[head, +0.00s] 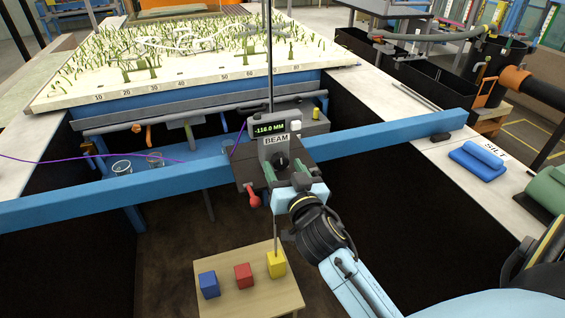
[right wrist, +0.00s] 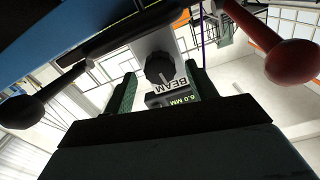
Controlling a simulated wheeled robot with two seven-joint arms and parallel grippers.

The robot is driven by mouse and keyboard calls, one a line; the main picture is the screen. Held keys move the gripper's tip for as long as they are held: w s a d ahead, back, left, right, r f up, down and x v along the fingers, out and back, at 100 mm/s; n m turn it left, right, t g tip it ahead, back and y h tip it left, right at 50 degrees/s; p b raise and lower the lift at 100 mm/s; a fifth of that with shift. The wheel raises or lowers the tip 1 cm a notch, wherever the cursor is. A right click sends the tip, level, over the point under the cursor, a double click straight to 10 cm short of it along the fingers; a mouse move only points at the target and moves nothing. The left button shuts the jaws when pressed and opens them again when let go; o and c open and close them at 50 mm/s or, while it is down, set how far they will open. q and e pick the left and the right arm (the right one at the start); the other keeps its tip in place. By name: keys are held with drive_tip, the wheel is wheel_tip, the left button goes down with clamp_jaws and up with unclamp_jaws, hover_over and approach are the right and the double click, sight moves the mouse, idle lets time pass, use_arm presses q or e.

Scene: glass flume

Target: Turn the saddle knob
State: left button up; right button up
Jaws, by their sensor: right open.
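The saddle (head: 266,150) is a grey block on the blue beam, with a green readout (head: 270,130) of -116.0 MM and a BEAM label. A black saddle knob (head: 281,158) sits on its face below the label. It also shows in the right wrist view (right wrist: 160,68), with a pale pointer line. My right gripper (head: 283,169) is open in front of the saddle, its green fingers left and right of the knob. In the right wrist view the knob appears between the fingertips, apart from both. I cannot tell how deep the fingers reach. My left gripper is not in view.
A red-ended lever (head: 254,200) hangs by the saddle, close to my right gripper; its red ball (right wrist: 292,62) shows in the wrist view. The blue beam (head: 390,135) spans the flume. Below stands a small table (head: 262,300) with blue, red and yellow cubes. A thin rod rises above the saddle.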

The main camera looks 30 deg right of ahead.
drive_tip(key=shift+x, duration=0.8)
drive_tip(key=shift+c, duration=0.4)
drive_tip(key=c, duration=0.9)
drive_tip(key=o, duration=1)
drive_tip(key=shift+s, duration=0.1)
drive_tip(key=b+v, duration=0.1)
drive_tip(key=v, duration=1.2)
drive_tip(key=shift+a+b, duration=0.15)
drive_tip(key=shift+b, duration=0.15)
